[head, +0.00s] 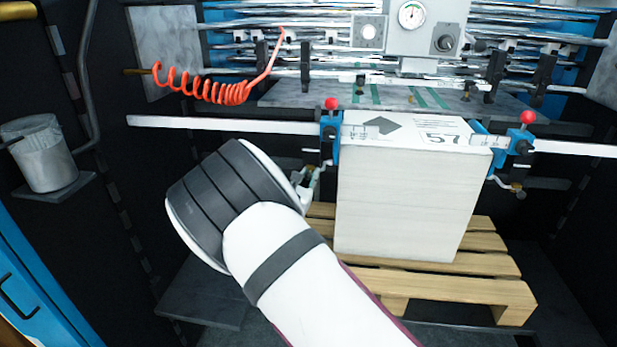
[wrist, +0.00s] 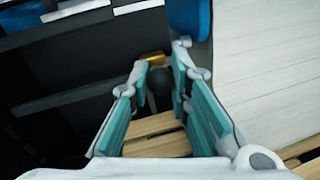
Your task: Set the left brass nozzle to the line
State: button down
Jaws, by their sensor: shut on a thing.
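The left brass nozzle (wrist: 153,57) shows as a small gold piece at my fingertips in the wrist view, with a round dark knob (wrist: 160,78) between the finger pads. My gripper (wrist: 162,66) is shut on this nozzle part, around its knob. In the head view my gripper (head: 311,180) reaches in beside the left blue bracket (head: 330,138), and my wrist and the bracket hide the left nozzle there. The right nozzle (head: 516,187) hangs under the right blue bracket (head: 520,142).
A tall white paper stack (head: 405,205) stands on a wooden pallet (head: 480,262), close to the right of my gripper. A white rail (head: 235,124) crosses behind it. A coiled orange hose (head: 205,88) hangs at upper left. A bin (head: 40,155) stands far left.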

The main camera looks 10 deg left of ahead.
aim_at(308, 173)
notch_tip(308, 173, up, 6)
jog(key=shift+d+r+p, duration=0.1)
jog(key=shift+p, duration=0.85)
jog(key=shift+w, duration=0.1)
jog(key=c, duration=1.5)
grip_release()
jog(key=shift+f, duration=0.2)
jog(key=shift+o, duration=0.2)
jog(key=shift+s+a, duration=0.2)
jog(key=shift+s, duration=0.2)
jog(key=v, duration=1.1)
jog(key=shift+s, duration=0.1)
